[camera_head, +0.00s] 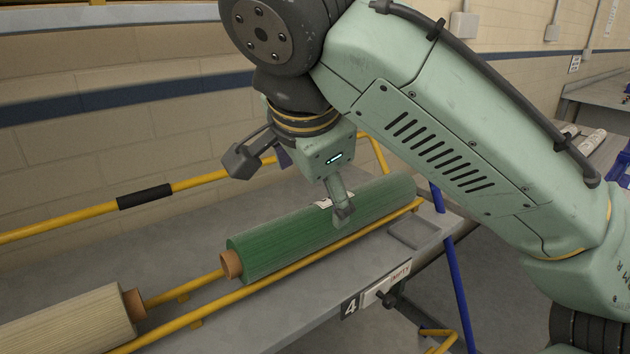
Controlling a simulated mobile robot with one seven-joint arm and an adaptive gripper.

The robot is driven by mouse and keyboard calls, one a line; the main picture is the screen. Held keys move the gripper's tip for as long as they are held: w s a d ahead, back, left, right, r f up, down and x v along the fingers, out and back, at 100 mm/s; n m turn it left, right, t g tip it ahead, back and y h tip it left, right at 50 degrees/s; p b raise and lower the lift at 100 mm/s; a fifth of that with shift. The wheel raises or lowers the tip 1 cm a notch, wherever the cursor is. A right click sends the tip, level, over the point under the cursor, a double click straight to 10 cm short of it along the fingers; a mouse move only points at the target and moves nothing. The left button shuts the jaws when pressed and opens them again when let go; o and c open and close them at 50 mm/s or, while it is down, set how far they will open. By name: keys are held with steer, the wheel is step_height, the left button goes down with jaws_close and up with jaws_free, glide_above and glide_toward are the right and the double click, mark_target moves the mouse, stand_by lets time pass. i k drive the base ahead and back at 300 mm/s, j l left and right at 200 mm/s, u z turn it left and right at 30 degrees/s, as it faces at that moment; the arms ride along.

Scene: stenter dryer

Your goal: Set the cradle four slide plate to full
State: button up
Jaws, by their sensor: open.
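The cradle four slide plate (376,294) sits on the table's front edge, right of a dark label (350,307) marked 4. Its uncovered lettering reads EMPTY (400,272), and a dark knob (386,299) shows at its lower part. A green roll (290,240) on a brown core lies in the yellow cradle above it. My gripper (290,188) is open and empty over the green roll. One finger hangs in front of the roll's near side and the other is out to the left. I cannot tell whether the finger touches the roll.
A cream roll (70,320) lies at the lower left. Yellow rails (280,284) run along the grey table. A yellow bar with a black grip (145,195) runs behind. A blue post (456,265) stands right of the plate.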

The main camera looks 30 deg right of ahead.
mark_target(379, 291)
steer(key=k, duration=1)
